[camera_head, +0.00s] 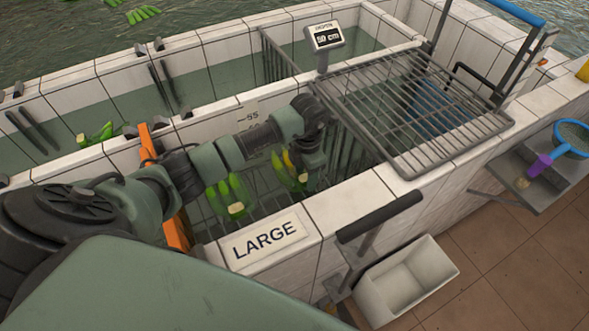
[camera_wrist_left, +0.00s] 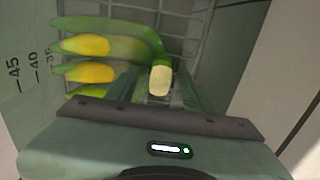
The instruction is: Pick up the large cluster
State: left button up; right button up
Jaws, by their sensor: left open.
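A green cluster with yellow patches (camera_head: 290,176) hangs in the water-filled tank beside the "LARGE" sign (camera_head: 265,241). Another green cluster with a pale cut stem end (camera_head: 232,199) is to its left in the same tank. My left gripper (camera_head: 309,172) points down into the tank, just right of the yellow-patched cluster. It is open. In the left wrist view, a green and yellow cluster (camera_wrist_left: 95,48) lies ahead and to the left, with its pale stem end (camera_wrist_left: 160,80) just in front of the jaws. Whether the fingers touch the stem is unclear. My right gripper is not in view.
A metal grate (camera_head: 415,105) covers the tank's right part. A display reading 50 cm (camera_head: 323,37) stands behind it. An orange divider (camera_head: 177,232) is at the left. A white bin (camera_head: 407,280) and a shelf with a blue strainer (camera_head: 572,138) are outside the wall.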

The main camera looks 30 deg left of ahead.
pick_arm(q)
grip_shut()
jog(key=shift+r, duration=0.1)
